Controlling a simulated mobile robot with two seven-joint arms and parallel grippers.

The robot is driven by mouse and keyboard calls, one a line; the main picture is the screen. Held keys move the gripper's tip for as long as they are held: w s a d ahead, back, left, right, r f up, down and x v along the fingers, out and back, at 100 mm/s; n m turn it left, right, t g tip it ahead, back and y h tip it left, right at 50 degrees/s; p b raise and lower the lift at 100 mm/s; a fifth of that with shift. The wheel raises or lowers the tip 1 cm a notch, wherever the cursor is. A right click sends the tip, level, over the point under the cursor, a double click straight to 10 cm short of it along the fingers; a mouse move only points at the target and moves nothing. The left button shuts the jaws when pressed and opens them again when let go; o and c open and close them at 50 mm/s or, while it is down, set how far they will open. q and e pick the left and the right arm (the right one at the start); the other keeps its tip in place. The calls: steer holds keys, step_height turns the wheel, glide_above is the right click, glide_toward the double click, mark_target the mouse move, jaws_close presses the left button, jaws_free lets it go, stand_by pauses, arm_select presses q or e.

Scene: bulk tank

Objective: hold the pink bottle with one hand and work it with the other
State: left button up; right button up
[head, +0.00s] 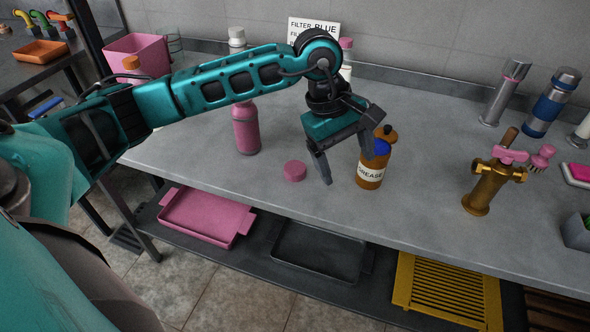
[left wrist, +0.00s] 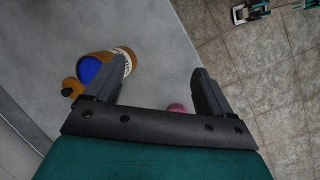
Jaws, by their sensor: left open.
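The pink bottle (head: 246,130) stands upright on the grey counter in the head view. My left arm passes in front of it and hides its top. A flat round pink cap (head: 294,171) lies on the counter to its right; a pink piece, likely this cap, shows in the left wrist view (left wrist: 177,108). My left gripper (head: 347,169) is open and points down, right of the pink bottle and apart from it. Nothing shows held between its fingers. My right gripper is in neither view.
An amber grease bottle (head: 370,179) stands close by the left gripper's right finger; I cannot tell whether they touch. A brass tap-like fitting (head: 485,187) stands further right. Pink (head: 210,237) and dark trays lie on the shelf below. The counter's front middle is clear.

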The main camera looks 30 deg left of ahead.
arm_select(q)
steer(key=w+a+r+y, duration=0.1)
steer(key=a+y, duration=0.4)
steer(key=a, duration=0.6)
steer(key=shift+w+r, duration=0.15)
steer(key=shift+r, duration=0.55)
steer(key=shift+a, duration=0.1)
glide_above(295, 167)
steer(key=s, duration=0.1)
steer(key=f, duration=0.6)
steer(key=shift+d+f, duration=0.35)
steer(key=shift+f, duration=0.5)
steer(key=shift+w+a+f, duration=0.15)
steer(key=shift+w+f, duration=0.05)
steer(key=shift+f, duration=1.1)
steer(key=shift+w+a+f, duration=0.1)
steer(key=shift+w+f, duration=0.1)
steer(key=shift+f, duration=1.05)
